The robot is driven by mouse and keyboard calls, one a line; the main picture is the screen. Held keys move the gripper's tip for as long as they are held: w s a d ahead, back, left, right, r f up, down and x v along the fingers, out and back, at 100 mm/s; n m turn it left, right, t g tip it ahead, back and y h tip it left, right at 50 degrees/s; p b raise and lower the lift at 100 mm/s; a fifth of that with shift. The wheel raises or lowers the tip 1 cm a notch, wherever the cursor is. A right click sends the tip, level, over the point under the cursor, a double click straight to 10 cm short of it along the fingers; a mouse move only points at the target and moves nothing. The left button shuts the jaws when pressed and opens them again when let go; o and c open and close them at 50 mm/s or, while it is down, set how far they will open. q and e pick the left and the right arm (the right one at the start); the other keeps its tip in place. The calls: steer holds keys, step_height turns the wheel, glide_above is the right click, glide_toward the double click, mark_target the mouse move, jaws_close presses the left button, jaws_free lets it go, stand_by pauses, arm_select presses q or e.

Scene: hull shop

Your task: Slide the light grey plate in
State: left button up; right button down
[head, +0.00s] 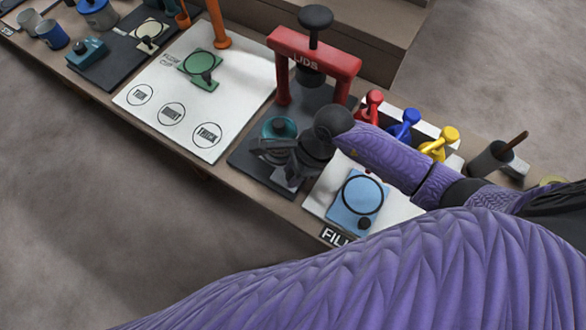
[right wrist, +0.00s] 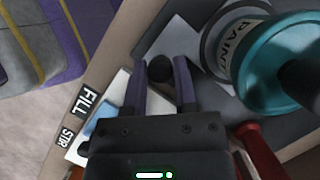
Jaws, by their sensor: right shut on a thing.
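The light grey plate (right wrist: 178,42) lies on the dark base (right wrist: 146,38) beside the paint can (right wrist: 222,42), in the right wrist view. In the head view only a small part of the plate (head: 292,181) shows beneath my gripper. My right gripper (right wrist: 160,70) is shut on the plate's black knob (right wrist: 160,68). It also shows in the head view (head: 280,158), low beside the can with the teal lid (head: 279,127). Whether the plate reaches under the can is hidden. My left gripper is not in view.
The red press (head: 314,62) marked LIDS stands over the dark base. A blue plate with a ring (head: 359,192) lies on the white FILL board (head: 325,197). Red, blue and yellow handled pieces (head: 405,124) stand behind my forearm. A white board (head: 150,75) holds a green plate (head: 201,66).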

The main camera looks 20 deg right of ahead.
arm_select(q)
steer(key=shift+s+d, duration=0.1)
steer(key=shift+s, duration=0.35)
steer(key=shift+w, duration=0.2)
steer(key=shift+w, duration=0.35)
